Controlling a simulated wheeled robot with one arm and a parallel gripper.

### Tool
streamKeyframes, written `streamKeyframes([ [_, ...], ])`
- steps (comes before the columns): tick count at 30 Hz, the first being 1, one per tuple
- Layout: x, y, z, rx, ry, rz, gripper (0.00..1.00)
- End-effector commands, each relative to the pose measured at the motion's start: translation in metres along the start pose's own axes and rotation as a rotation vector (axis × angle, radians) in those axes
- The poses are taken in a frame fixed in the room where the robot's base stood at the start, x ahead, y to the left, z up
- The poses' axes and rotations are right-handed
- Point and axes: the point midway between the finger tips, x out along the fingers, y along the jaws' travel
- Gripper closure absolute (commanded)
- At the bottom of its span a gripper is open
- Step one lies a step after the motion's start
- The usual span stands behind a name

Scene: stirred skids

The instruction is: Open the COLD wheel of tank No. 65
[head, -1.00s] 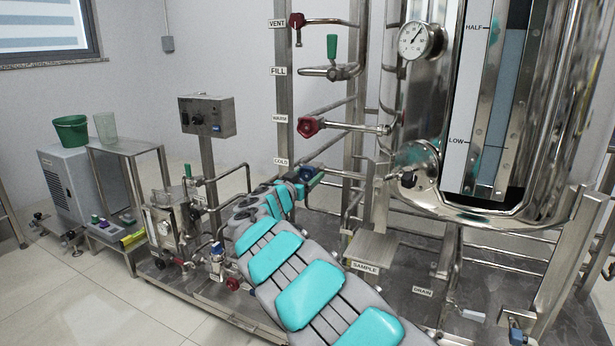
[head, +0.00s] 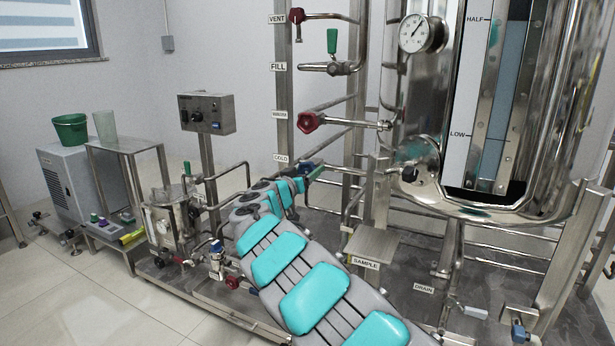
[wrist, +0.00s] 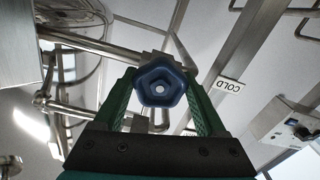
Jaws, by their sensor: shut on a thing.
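The COLD wheel is a small blue lobed handwheel (wrist: 160,88) in the wrist view. It sits between the two green fingers of my gripper (wrist: 163,100), which is shut on it. The COLD label (wrist: 229,84) is just right of it there. In the head view the COLD label (head: 281,158) is on the upright post, and my gripper (head: 312,170) is just right of and below it. The wheel is only a small dark blue patch (head: 304,168) there, mostly hidden by my gripper. The tank (head: 408,120) stands to the right; no number is readable.
The SAMPLE shelf (head: 372,246) is right of my arm. A control box (head: 207,114) stands on a post at the left.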

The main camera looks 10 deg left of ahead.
Motion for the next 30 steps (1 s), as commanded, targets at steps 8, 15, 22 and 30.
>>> streamKeyframes([
  [8,0.0001,-0.0006,0.0012,-0.253,0.001,0.000,0.82],
  [15,0.0001,-0.0003,0.0008,-0.485,0.000,0.001,0.82],
  [22,0.0001,0.0000,-0.0002,-0.703,-0.002,0.001,0.82],
  [30,0.0002,0.0004,-0.0013,-0.960,-0.002,0.000,0.82],
])
